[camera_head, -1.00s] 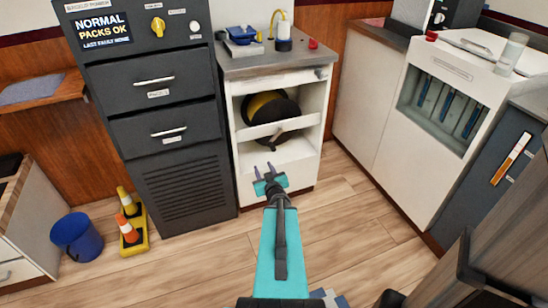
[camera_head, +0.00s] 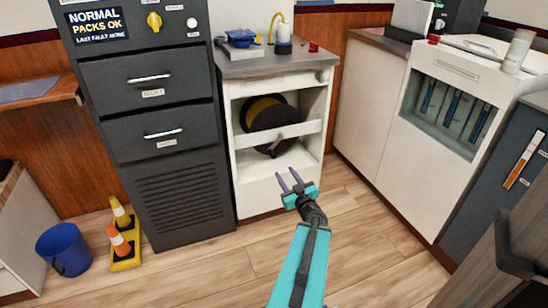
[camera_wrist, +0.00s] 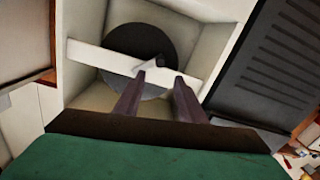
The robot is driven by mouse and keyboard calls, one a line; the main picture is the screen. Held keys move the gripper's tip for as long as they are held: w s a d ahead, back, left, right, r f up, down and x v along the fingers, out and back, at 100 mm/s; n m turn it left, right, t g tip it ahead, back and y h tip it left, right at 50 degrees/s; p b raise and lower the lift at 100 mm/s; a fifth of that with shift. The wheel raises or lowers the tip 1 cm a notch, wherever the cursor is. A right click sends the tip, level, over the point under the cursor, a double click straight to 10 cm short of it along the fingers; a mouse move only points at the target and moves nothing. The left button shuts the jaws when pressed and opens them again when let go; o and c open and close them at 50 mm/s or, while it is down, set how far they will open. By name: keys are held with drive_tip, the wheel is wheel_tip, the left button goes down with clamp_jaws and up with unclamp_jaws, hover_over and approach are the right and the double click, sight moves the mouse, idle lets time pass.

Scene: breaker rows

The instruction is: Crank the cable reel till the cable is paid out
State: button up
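The cable reel (camera_head: 268,112), a dark disc with a yellow band, sits inside the open white cabinet (camera_head: 229,150). A white bar (camera_head: 305,129) crosses in front of it. A dark crank (camera_head: 275,143) shows at the bar in the head view. In the wrist view the reel (camera_wrist: 133,35) is a dark disc behind the bar, and the crank (camera_wrist: 158,61) is just beyond my fingertips. My gripper (camera_head: 288,176) is open and empty, in front of the cabinet's lower part; its two fingers (camera_wrist: 160,79) are spread apart. Whether they touch the crank is unclear.
A dark drawer cabinet (camera_head: 165,100) stands left of the reel cabinet, and a white unit (camera_head: 375,110) stands to the right. Cones (camera_head: 120,235) and a blue bucket (camera_head: 64,248) are on the floor at left. The wooden floor before the cabinet is clear.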

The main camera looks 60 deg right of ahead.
sight(275, 157)
drive_tip(key=shift+w+d, duration=0.1)
drive_tip(key=shift+b+x, duration=2)
drive_tip(key=shift+x, duration=4.8)
drive_tip(key=shift+f, duration=0.1)
clamp_jaws()
drive_tip(key=shift+d, duration=0.4)
drive_tip(key=shift+a, duration=0.3)
